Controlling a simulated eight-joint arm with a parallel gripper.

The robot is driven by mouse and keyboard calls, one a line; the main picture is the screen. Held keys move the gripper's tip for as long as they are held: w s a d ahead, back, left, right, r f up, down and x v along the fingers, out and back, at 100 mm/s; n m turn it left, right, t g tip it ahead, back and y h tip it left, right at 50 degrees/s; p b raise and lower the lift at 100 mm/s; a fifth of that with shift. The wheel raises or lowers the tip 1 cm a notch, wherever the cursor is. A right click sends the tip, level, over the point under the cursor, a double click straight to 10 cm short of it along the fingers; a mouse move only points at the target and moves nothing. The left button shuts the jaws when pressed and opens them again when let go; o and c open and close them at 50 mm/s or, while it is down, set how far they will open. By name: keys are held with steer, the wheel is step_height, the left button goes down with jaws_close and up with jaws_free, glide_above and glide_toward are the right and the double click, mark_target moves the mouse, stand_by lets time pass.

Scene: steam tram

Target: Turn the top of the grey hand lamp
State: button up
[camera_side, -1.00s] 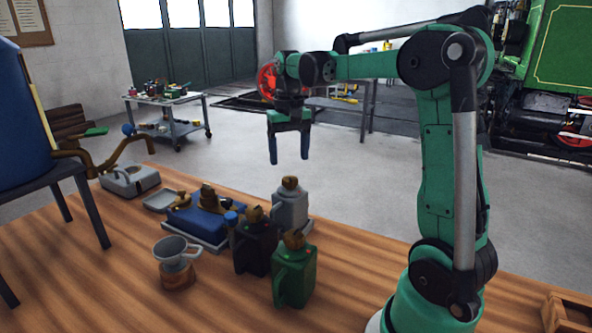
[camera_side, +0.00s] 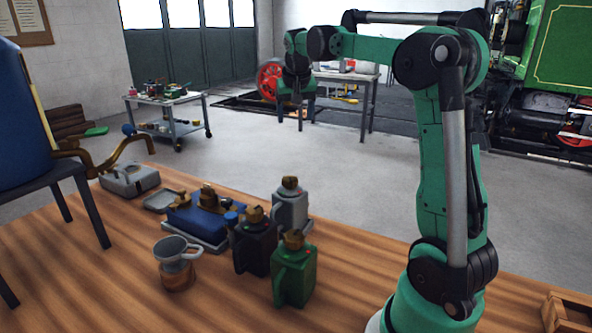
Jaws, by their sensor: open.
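The grey hand lamp (camera_side: 291,212) stands upright on the wooden table, with a brown-gold top (camera_side: 290,183). It is behind a black hand lamp (camera_side: 252,252) and a green hand lamp (camera_side: 295,274), both with similar tops. The black lamp hides part of its lower left side. My gripper (camera_side: 293,120) is open and empty, fingers pointing down. It shows well above the grey lamp in the picture, apart from it. How far it is from the lamp in depth I cannot tell.
A blue box with brass fittings (camera_side: 200,224) stands left of the lamps. A metal funnel (camera_side: 178,249) is in front of it. A grey can (camera_side: 128,182) and a small tray (camera_side: 161,201) are at the back left.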

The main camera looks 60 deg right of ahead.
steer(key=w+d+r+m+t+h, duration=0.1)
steer(key=w+d+r+t+h, duration=0.1)
steer(key=d+r+t+h, duration=0.3)
steer(key=w+d+r+t+h, duration=0.2)
steer(key=d+h, duration=0.1)
steer(key=d, duration=0.4)
step_height(320, 180, up, 5)
steer(key=w+a+n+t+y, duration=0.1)
steer(key=a+n+t+y, duration=0.2)
steer(key=n+t, duration=0.45)
steer(key=n+g+y, duration=0.6)
steer(key=n+y, duration=0.8)
steer(key=y, duration=0.9)
glide_above(280, 193)
steer(key=v, duration=0.6)
step_height(280, 193, down, 12)
steer(key=shift+y, duration=0.3)
step_height(280, 193, down, 12)
steer(key=shift+w+a+f, duration=0.1)
steer(key=shift+a+f, duration=0.05)
steer(key=shift+f, duration=0.05)
steer(key=shift+w+a+f, duration=0.1)
steer(key=shift+w+a, duration=0.1)
steer(key=shift+a, duration=0.05)
steer(key=x, duration=0.5)
